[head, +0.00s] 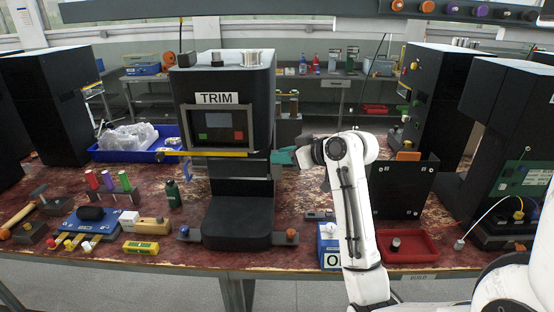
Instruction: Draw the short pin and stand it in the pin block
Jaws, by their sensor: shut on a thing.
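My gripper (284,156), with teal fingertips, reaches left to the right side of the black TRIM machine (238,218), at the gap below its head. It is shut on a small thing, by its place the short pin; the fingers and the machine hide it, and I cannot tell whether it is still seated. A low dark block (320,215) lies right of the machine's base.
A blue pad with a black object (90,213), a yellow level (141,247) and a dark green bottle (173,195) stand left of the machine. A red tray (408,258) and a blue box (328,250) are at right. A blue bin (115,155) stands behind.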

